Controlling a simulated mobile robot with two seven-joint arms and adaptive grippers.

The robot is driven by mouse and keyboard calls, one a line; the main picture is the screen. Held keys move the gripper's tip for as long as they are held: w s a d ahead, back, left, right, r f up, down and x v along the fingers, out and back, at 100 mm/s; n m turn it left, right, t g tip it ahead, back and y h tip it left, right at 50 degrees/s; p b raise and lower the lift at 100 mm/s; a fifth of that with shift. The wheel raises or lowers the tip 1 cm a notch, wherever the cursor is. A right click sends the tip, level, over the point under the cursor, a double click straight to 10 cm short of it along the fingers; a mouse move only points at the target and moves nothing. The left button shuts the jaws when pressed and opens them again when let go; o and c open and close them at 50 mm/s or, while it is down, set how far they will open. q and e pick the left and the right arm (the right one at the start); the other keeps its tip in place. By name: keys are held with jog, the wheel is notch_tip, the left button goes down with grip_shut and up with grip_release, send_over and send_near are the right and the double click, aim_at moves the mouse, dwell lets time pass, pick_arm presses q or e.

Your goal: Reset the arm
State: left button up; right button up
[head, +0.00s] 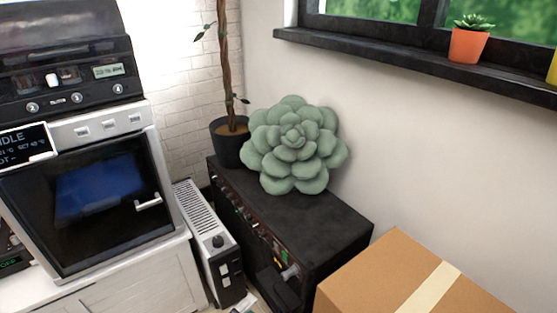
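The task names my arm, but neither arm shows in the head view. Neither my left gripper nor my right gripper is in view. Whether they hold anything cannot be seen.
A black cabinet (335,222) in the corner bears a green succulent-shaped object (292,145) and a potted plant (229,145). A cardboard box (385,270) stands front right. A white heater (205,230) stands beside an oven-like machine (90,190) at left. A windowsill (400,58) holds an orange pot (468,46).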

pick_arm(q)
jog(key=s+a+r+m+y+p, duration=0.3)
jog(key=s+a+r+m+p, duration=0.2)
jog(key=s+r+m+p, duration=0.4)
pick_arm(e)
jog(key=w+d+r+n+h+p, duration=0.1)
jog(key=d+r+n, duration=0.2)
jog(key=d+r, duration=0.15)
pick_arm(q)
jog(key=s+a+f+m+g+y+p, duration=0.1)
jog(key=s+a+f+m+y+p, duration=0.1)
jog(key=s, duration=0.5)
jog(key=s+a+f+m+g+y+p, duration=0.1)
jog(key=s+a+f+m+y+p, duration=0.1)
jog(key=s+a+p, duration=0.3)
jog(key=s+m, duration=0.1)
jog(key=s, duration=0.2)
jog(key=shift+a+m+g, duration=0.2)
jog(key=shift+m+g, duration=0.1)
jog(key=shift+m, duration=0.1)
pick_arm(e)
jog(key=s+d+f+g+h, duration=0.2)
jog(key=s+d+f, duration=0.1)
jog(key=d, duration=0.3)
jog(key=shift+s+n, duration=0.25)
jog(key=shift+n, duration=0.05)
